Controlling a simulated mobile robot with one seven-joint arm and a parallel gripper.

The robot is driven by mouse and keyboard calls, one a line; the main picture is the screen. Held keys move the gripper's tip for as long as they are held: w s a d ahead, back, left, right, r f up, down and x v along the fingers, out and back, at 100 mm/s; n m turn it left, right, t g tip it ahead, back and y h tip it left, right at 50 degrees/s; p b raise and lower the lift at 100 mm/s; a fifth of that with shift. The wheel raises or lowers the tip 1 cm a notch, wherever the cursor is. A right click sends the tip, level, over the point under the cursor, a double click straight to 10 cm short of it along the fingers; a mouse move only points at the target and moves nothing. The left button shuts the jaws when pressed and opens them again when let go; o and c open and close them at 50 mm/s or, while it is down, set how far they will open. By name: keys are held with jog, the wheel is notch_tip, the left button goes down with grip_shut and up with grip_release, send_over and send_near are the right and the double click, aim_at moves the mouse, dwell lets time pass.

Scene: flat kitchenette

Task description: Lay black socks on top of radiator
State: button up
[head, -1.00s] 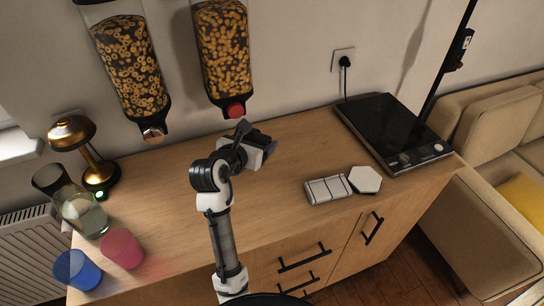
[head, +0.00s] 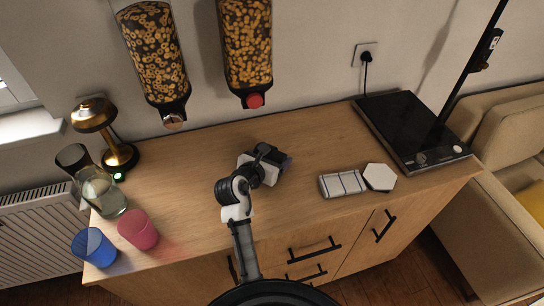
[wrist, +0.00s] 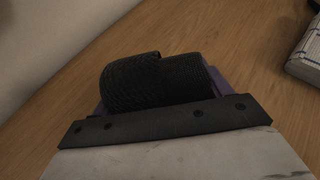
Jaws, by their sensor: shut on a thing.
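The black socks (wrist: 158,82), a rolled dark knit bundle, are in my gripper in the wrist view, over the wooden counter. In the head view my gripper (head: 277,161) is above the middle of the counter, shut on the socks, which are hardly distinguishable from its dark parts there. The white ribbed radiator (head: 38,232) stands at the far left, below the window sill and left of the counter. My gripper is well to the right of it. The radiator's top is partly hidden by the glassware.
A brass lamp (head: 97,122), a glass carafe (head: 101,192), a blue cup (head: 93,247) and a pink cup (head: 138,230) stand at the counter's left end, towards the radiator. A folded cloth (head: 342,184), a white hexagon (head: 380,177) and a black hob (head: 412,129) are right. Cereal dispensers (head: 248,45) hang above.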

jog(key=shift+f, duration=0.1)
jog(key=o, duration=0.8)
jog(key=shift+o, duration=1.3)
